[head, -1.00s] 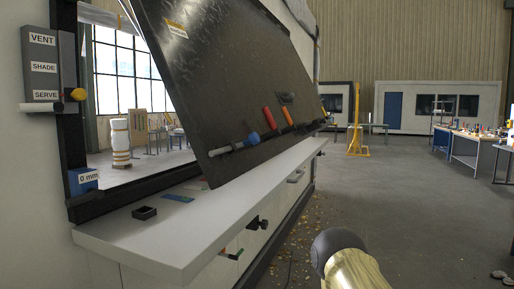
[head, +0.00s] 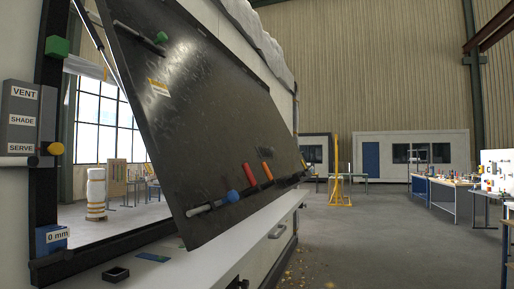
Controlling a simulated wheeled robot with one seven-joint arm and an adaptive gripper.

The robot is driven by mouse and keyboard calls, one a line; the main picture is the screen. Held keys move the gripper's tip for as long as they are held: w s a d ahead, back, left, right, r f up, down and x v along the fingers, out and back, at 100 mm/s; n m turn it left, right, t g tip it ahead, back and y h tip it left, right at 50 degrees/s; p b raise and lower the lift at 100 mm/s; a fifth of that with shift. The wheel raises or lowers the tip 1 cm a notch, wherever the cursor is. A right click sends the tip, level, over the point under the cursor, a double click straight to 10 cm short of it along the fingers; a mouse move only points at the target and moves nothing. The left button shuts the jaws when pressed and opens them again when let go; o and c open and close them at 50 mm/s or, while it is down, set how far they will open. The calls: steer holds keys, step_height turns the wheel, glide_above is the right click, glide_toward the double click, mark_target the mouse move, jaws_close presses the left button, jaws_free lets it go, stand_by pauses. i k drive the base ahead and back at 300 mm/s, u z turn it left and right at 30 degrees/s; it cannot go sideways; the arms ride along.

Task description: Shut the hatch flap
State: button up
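The hatch flap (head: 205,110) is a large dark, scuffed panel in the head view, tilted with its lower edge out over the counter. A gap shows between its left edge and the dark hatch frame (head: 46,190), so the flap stands open. Along its lower edge are a grey bar with a blue knob (head: 232,196), a red grip (head: 250,175) and an orange grip (head: 267,172). A bar with a green knob (head: 161,37) is near its top. My gripper is not in view.
A pale counter (head: 190,265) runs below the flap, with a small black tray (head: 116,274) and a flat blue piece (head: 153,257) on it. A grey VENT/SHADE/SERVE box (head: 21,118) is at left. Open floor (head: 375,240) lies to the right.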

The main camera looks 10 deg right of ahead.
mark_target(199, 117)
steer(key=k, duration=0.45)
steer(key=z, duration=0.85)
steer(key=i, duration=1.5)
steer(key=u, duration=1)
